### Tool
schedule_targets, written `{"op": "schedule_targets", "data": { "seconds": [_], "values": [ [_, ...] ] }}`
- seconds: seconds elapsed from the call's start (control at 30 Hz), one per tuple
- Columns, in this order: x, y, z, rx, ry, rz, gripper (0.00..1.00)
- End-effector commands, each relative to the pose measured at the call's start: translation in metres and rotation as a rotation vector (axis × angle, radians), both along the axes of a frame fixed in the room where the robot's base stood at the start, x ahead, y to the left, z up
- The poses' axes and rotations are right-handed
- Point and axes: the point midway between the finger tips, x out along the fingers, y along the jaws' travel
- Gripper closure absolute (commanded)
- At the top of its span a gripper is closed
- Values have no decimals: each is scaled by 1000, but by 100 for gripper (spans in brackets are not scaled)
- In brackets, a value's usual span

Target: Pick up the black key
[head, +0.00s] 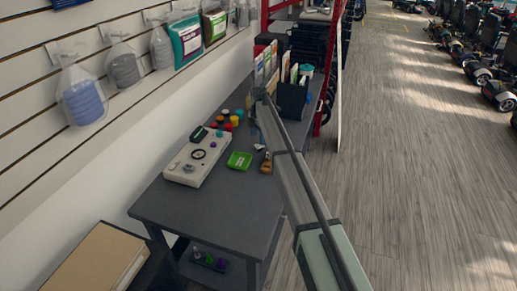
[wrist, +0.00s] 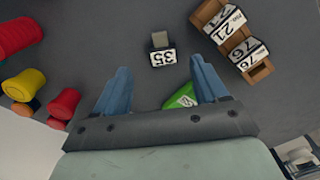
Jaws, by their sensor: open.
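No plainly key-shaped black object shows in either view. A small dark grey piece with a black-and-white tag reading 35 (wrist: 162,56) lies on the grey table; I cannot tell if it is the black key. In the wrist view my gripper (wrist: 159,66) is open, with its two blue fingers on either side below this piece and nothing held between them. A green box (wrist: 180,97) shows partly behind the right finger; it also shows in the head view (head: 239,160). In the head view my arm hides part of the table and my fingers are not clear.
Brown blocks with number tags (wrist: 232,36) lie right of my gripper. Red and yellow round pieces (wrist: 24,84) stand at left. A white control panel (head: 198,157) lies on the table (head: 215,205). A dark organiser (head: 292,98) stands at the back. The front of the table is clear.

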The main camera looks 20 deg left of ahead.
Motion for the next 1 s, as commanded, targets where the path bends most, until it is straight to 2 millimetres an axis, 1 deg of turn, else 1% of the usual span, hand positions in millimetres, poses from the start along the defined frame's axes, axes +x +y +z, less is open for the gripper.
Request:
{"op": "schedule_targets", "data": {
  "seconds": [0.23,0.4,0.67,1.0],
  "values": [
    [-4,-3,-28,-1,2,0,28],
    [-4,-2,-47,0,0,0,28],
    [-4,-2,-49,0,0,0,28],
    [-4,-2,-49,0,0,0,60]
  ]
}}
